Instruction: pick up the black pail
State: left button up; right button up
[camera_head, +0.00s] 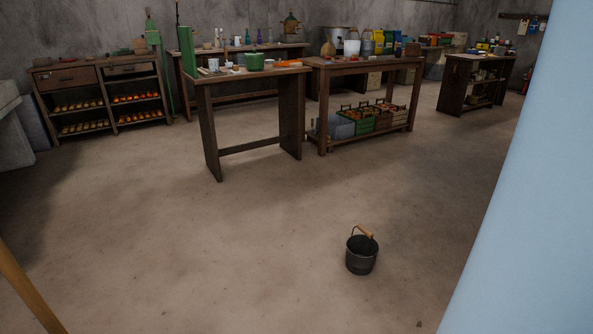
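The black pail (361,258) stands upright on the bare floor, right of the middle and low in the head view. Its wire handle has a wooden grip (365,232) and rises above the rim toward the right. The pail looks dark inside. Neither of my grippers shows in this view, and nothing is seen touching the pail.
The brown floor (230,265) around the pail is clear. Wooden tables (250,72) with pots and bottles stand behind it. A shelf unit (105,95) stands at the back left. A large pale blue surface (535,200) blocks the right side, and a wooden pole (28,290) crosses the lower left.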

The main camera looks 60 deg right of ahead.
aim_at(362, 250)
jog(key=z, duration=2.45)
jog(key=i+l+u, duration=0.25)
jog(key=i, duration=0.5)
jog(key=i+l+u, duration=0.3)
jog(key=i, duration=0.4)
jog(key=i+l+u, duration=0.25)
jog(key=i+l, duration=0.4)
